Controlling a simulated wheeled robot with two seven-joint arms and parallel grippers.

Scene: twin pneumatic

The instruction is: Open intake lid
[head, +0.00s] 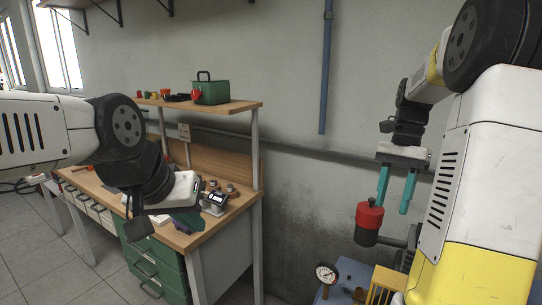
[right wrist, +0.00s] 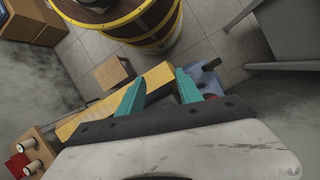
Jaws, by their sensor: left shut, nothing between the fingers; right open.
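My right gripper (head: 390,208) is open, with teal fingers pointing down. Its left finger overlaps the cap's top edge in the picture; I cannot tell whether they touch. In the right wrist view the open fingers (right wrist: 158,82) show nothing held, and I cannot make out the lid there. My left gripper (head: 188,218) is shut and empty over the workbench, partly hidden by its wrist.
A pressure gauge (head: 326,272) and a yellow slatted guard (head: 384,284) sit below the intake. The wooden workbench (head: 222,217) with green drawers is at left. The wrist view shows a yellow-banded barrel (right wrist: 140,22), a cardboard box (right wrist: 113,72) and open tiled floor.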

